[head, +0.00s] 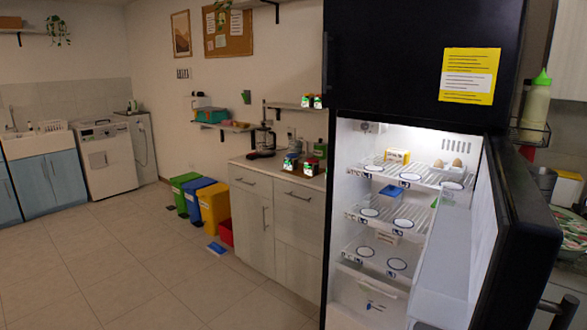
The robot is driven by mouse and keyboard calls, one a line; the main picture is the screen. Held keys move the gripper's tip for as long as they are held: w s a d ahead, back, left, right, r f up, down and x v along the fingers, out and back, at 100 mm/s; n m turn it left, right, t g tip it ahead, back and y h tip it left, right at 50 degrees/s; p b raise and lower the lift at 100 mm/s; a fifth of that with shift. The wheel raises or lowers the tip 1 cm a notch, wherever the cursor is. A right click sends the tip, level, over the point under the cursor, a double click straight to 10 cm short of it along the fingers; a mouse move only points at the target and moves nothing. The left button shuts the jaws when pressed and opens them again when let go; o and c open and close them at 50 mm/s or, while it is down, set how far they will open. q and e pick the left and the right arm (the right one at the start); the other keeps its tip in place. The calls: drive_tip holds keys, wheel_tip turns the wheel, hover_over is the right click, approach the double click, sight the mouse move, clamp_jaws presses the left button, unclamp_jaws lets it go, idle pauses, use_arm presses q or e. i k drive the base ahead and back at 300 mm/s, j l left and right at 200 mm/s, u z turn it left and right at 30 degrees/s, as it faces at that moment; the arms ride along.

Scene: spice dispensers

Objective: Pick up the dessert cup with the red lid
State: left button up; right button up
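I cannot make out a dessert cup with a red lid for certain. Small jars or cartons (310,165) with dark red and green parts stand on the counter left of the fridge, too small to identify. The fridge (352,140) stands open and lit, with flat white discs with dark rims (403,223) on its shelves. Neither of my grippers is in view.
The open fridge door (522,200) juts out at the right. The counter (268,178) stands left of the fridge. Green, blue and yellow bins (214,208) and a red bin (226,232) line the wall. The tiled floor (120,255) at left is clear.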

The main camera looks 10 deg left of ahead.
sight(314, 161)
drive_tip(key=i+j, duration=0.9)
drive_tip(key=i, duration=0.25)
drive_tip(key=i+j, duration=0.1)
drive_tip(key=i, duration=0.2)
